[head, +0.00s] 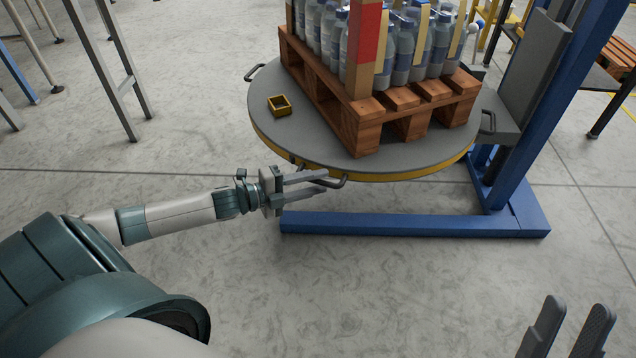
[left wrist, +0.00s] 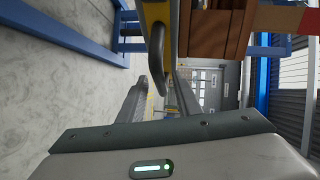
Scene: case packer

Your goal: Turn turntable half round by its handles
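The turntable (head: 225,0) is not at the picture's edge but in the upper middle of the head view, a round grey disc with a yellow rim (head: 400,176). Dark handles show on its rim at the near side (head: 336,183), the left (head: 254,73) and the right (head: 489,123). My left gripper (head: 326,182) is at the near handle with its fingers apart. In the left wrist view, the handle (left wrist: 160,65) reaches down between the fingertips; I cannot tell whether they touch it. My right gripper (head: 574,318) is open and empty at the lower right.
A wooden pallet (head: 358,133) loaded with bottles (head: 402,60) stands on the turntable. A blue stand (head: 410,225) runs below and rises at the right. The floor in front is clear.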

